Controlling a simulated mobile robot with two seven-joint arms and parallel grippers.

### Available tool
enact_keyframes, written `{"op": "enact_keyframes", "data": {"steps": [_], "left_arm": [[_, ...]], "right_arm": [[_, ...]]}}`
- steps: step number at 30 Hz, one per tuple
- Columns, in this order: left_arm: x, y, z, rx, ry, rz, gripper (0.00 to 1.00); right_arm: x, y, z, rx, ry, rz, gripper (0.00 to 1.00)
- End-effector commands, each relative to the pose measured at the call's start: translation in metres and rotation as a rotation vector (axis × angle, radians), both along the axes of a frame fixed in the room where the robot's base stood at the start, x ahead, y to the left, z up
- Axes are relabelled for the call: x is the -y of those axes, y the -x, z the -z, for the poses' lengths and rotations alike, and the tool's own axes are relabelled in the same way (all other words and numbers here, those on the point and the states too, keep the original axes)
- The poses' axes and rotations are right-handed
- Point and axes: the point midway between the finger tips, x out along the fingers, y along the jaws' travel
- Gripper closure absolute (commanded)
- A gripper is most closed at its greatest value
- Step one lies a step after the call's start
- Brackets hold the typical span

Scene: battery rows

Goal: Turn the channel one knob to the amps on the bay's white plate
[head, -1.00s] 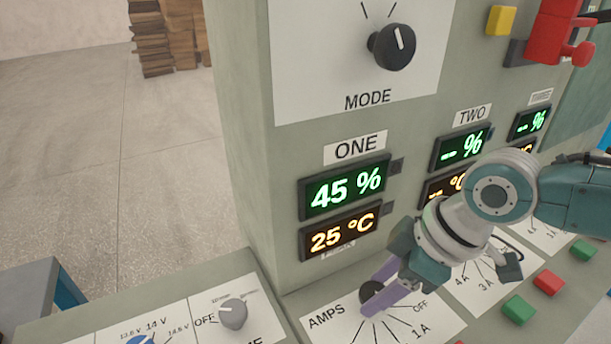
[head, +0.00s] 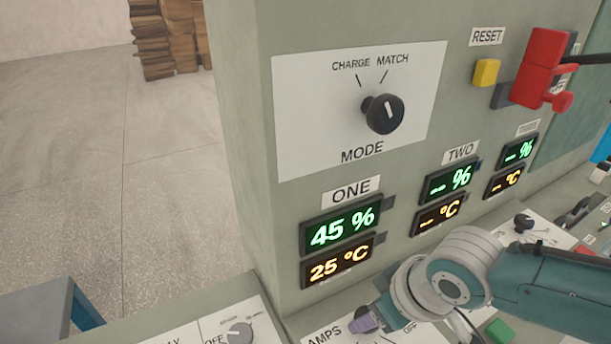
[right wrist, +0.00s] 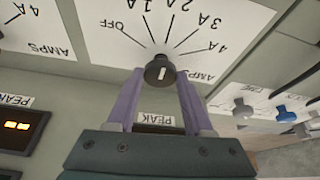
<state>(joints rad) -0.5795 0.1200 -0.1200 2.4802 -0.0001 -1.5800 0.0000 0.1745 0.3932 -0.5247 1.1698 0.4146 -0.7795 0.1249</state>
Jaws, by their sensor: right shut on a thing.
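The channel one knob (right wrist: 160,71) is black with a white mark, on a white AMPS dial (right wrist: 185,22) marked OFF and 1A to 4A. In the right wrist view its mark stands about upright in the picture; I cannot tell which figure it points at. My right gripper (right wrist: 161,77) is shut on the knob, one purple finger on each side. In the head view the right gripper (head: 366,322) is at the bottom edge, and the arm hides much of the dial. I cannot make out the bay's white plate. My left gripper is out of view.
Above the dial, the channel ONE displays (head: 340,229) read 45 % and 25 °C. The MODE knob (head: 384,114), yellow RESET button (head: 486,72) and a red lever (head: 540,68) are higher on the panel. A grey knob (head: 239,333) is at lower left.

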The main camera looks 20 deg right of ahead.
Motion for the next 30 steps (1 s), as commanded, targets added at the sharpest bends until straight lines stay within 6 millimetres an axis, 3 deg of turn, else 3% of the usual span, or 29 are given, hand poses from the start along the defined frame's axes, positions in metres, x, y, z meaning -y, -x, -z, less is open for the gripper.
{"op": "enact_keyframes", "data": {"steps": [10,11,18,26,30], "left_arm": [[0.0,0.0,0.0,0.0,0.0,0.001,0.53],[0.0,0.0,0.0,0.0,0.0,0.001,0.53],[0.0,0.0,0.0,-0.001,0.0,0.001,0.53],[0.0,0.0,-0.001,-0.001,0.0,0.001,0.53],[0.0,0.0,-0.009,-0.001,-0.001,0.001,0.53]], "right_arm": [[-0.001,-0.001,-0.001,0.004,-0.002,0.001,1.0],[-0.001,-0.001,-0.001,0.004,-0.002,0.001,0.45],[0.0,-0.001,0.0,0.002,-0.001,0.001,0.18],[0.0,0.0,-0.001,0.001,0.0,0.0,0.18],[0.002,0.004,-0.015,0.002,0.001,-0.001,0.18]]}}
